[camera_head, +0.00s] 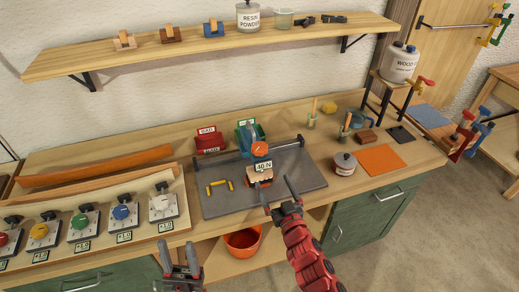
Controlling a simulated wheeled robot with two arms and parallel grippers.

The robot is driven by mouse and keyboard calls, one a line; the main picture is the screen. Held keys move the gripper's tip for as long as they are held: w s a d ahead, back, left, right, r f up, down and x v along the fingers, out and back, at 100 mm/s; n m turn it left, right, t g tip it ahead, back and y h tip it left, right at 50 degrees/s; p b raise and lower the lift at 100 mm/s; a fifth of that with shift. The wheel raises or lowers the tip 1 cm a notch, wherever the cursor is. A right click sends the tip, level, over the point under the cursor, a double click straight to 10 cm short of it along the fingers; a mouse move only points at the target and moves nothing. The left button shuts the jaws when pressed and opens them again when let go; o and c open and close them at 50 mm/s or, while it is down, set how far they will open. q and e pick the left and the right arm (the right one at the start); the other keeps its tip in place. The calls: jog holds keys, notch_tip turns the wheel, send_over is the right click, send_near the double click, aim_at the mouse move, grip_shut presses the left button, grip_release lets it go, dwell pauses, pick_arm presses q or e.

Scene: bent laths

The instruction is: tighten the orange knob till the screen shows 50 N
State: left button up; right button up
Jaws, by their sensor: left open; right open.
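The orange knob (260,149) sits on a blue clamp-like device (244,138) at the back of the dark grey mat (225,203). Just below the knob a small screen (263,167) seems to read 40 N; the digits are small. A light wooden piece with dark slots (259,177) is below the screen. My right gripper (277,187) is open and empty, in front of and slightly right of the wooden piece, apart from the knob. My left gripper (179,248) is open and empty at the front edge of the bench, well away from the knob.
A yellow-ended bar (219,187) lies on the mat's left. A panel of coloured dials (120,214) and bent laths (98,165) fill the left. A lidded pot (344,163) and an orange sheet (382,159) are right. An orange bucket (242,242) is below.

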jog(key=p, duration=0.3)
send_near(262, 154)
jog(key=shift+m, duration=0.3)
jog(key=x, duration=0.4)
jog(key=shift+w+a+r, duration=0.15)
jog(key=shift+w+r, duration=0.05)
jog(key=shift+r, duration=0.1)
jog(key=shift+h, duration=0.3)
jog(key=x, duration=0.2)
jog(key=b+x, duration=0.1)
jog(key=x, duration=0.4)
jog(key=shift+w+f, duration=0.2)
jog(key=shift+f, duration=0.1)
jog(key=shift+w+a+r+b, duration=0.1)
jog(key=shift+w+a+b, duration=0.1)
jog(key=shift+w+b, duration=0.2)
jog(key=shift+c, duration=0.3)
